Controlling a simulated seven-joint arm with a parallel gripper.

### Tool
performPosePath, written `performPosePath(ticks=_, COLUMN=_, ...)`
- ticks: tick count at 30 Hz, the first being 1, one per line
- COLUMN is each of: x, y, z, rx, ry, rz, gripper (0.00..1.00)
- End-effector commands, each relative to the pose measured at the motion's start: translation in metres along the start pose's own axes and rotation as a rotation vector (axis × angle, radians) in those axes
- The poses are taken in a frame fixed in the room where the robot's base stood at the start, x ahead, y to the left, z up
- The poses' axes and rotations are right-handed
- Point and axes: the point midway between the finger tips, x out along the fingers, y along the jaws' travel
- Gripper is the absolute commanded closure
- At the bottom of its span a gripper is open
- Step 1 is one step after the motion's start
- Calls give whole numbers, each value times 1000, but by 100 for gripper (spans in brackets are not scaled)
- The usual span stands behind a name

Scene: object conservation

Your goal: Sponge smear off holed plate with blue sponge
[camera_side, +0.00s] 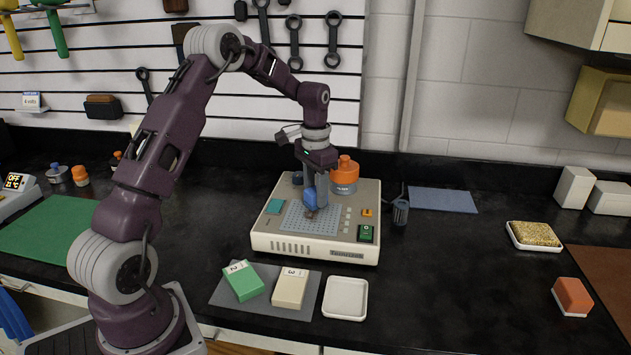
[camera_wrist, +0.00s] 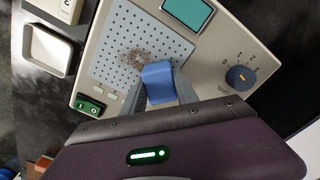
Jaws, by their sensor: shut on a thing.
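The holed plate (camera_side: 298,218) is a blue-grey perforated panel on top of a beige machine (camera_side: 290,243). The plate also shows in the wrist view (camera_wrist: 110,55). My gripper (camera_side: 315,205) is over the plate, shut on the blue sponge (camera_side: 310,197). In the wrist view the sponge (camera_wrist: 158,82) sits between the fingers. A brownish smear (camera_wrist: 136,60) lies on the plate right beside the sponge. I cannot tell whether the sponge touches the plate.
An orange-capped jar (camera_side: 345,177) stands at the machine's back right. A green block (camera_side: 242,281), a cream block (camera_side: 290,287) and a white dish (camera_side: 346,298) are in front. A tan sponge in a tray (camera_side: 534,235) and an orange block (camera_side: 571,296) are far right.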

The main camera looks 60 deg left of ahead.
Motion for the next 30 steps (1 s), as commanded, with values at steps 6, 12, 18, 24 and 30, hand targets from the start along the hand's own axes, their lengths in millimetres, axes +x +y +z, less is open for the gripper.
performPosePath(ticks=6, x=5, y=13, z=14, rx=0, ry=-4, rz=1, gripper=100)
performPosePath(ticks=12, x=5, y=27, z=27, rx=0, ry=-5, rz=2, gripper=100)
performPosePath(ticks=18, x=5, y=40, z=40, rx=1, ry=-5, rz=2, gripper=100)
performPosePath(ticks=24, x=5, y=52, z=53, rx=1, ry=-5, rz=1, gripper=100)
performPosePath(ticks=30, x=4, y=56, z=56, rx=-1, ry=-4, rz=1, gripper=100)
